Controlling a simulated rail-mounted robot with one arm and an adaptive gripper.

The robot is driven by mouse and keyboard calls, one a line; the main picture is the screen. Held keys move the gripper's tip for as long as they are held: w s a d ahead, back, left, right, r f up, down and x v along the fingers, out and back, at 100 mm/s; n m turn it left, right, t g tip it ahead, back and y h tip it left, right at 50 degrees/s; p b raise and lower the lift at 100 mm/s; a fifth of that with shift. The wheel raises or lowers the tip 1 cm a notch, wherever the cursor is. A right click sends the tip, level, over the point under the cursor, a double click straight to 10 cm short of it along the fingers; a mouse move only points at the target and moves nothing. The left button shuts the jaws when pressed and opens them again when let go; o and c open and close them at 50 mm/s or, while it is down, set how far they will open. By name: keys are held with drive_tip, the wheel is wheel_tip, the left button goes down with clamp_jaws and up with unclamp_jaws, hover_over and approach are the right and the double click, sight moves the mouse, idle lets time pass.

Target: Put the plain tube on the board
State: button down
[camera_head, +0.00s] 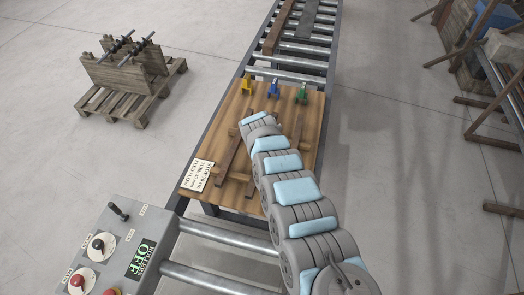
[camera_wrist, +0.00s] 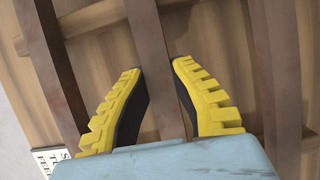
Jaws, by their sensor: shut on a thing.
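My gripper shows in the wrist view (camera_wrist: 158,72) with its yellow-ribbed fingers on either side of a plain brown tube (camera_wrist: 152,45). The fingers are shut on this tube, which runs lengthwise between two other brown bars. The wooden board (camera_head: 195,172) lies on the roller line in the head view, and its planks (camera_wrist: 100,55) show under the bars in the wrist view. My arm hides the gripper and the held tube in the head view. I cannot tell whether the tube touches the board or the crosspieces below it.
A brown bar lies at the left (camera_wrist: 52,75) and another at the right (camera_wrist: 276,75) of the held tube. Yellow (camera_head: 246,87), blue (camera_head: 273,88) and green (camera_head: 301,94) clamp-like pieces stand at the board's far end. A control box (camera_head: 120,250) stands at front left.

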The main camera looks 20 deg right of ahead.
drive_tip(key=shift+w+r, duration=0.1)
drive_tip(key=shift+r, duration=0.05)
drive_tip(key=c, duration=1.1)
unclamp_jaws()
drive_tip(key=shift+d, duration=0.1)
drive_tip(key=shift+o, duration=0.2)
drive_tip(key=shift+r, duration=0.1)
drive_tip(key=shift+r, duration=0.75)
drive_tip(key=shift+s+a+r, duration=0.3)
drive_tip(key=shift+s+r, duration=0.1)
drive_tip(key=shift+r, duration=0.1)
drive_tip(key=shift+v, duration=0.75)
drive_tip(key=shift+p+v, duration=0.3)
drive_tip(key=shift+v, duration=3.5)
